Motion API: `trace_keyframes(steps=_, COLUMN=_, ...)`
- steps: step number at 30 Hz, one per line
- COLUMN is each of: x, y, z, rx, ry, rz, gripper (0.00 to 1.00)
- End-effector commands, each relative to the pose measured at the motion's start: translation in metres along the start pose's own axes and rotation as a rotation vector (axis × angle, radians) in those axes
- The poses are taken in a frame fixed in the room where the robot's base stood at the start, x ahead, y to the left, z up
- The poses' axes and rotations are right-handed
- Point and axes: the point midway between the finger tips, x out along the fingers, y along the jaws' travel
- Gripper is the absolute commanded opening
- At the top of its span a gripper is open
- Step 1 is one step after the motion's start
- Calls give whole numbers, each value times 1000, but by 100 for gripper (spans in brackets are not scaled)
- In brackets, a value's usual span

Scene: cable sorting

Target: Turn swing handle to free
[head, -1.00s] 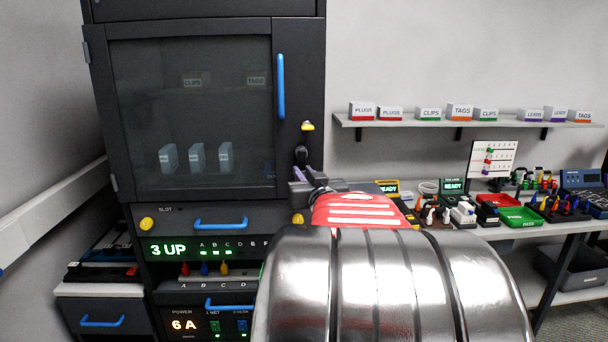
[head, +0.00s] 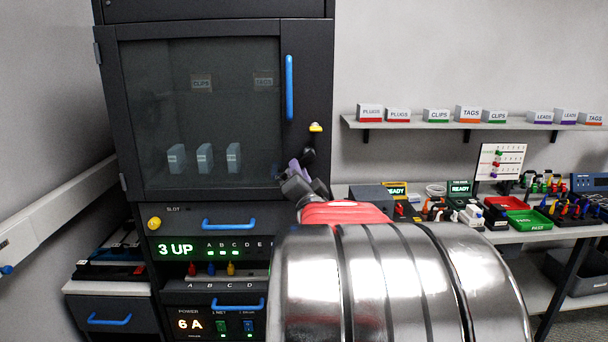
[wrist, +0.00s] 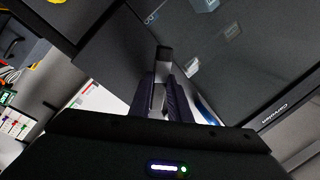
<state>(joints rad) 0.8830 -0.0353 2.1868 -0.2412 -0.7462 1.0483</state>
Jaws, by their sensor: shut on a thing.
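The swing handle (head: 309,155) is a small black lever on the right-hand frame of the dark cabinet, beside the glass door (head: 215,110). It hangs downward, and its lower end is hidden by my gripper. My gripper (head: 301,168) has purple fingers and is tilted, with its tips at the lower part of the handle. In the wrist view, my gripper (wrist: 167,98) is shut on the dark handle (wrist: 161,65), which sticks out between the fingers. The glass door looks closed.
A blue door pull (head: 289,88) stands just left of the handle, and a yellow-and-white knob (head: 316,128) sits above it. A blue drawer pull (head: 228,224) is below. A bench with trays (head: 530,220) and a shelf of labelled boxes (head: 465,124) lie to the right.

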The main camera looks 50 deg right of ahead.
Motion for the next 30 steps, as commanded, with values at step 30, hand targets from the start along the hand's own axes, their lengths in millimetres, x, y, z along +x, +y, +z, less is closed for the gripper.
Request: trace_keyframes(steps=30, x=5, y=-25, z=-6, rx=709, ry=141, rz=7, gripper=0)
